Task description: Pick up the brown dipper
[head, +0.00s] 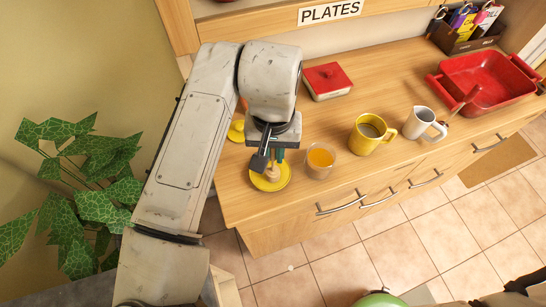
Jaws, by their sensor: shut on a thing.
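My gripper (268,160) is over the left end of the wooden counter, pointing down. It is shut on the brown dipper (272,174), a small light-brown piece showing just below the fingers. The dipper is over a yellow saucer (271,186) near the counter's front edge. I cannot tell whether it touches the saucer. The gripper and wrist hide the upper part of the dipper.
A glass of orange liquid (320,159) stands just right of the saucer. Further right are a yellow mug (369,134), a white pitcher (423,124) and a red tub (484,82). A red box (327,80) lies behind. Another yellow dish (236,131) is partly hidden by my arm.

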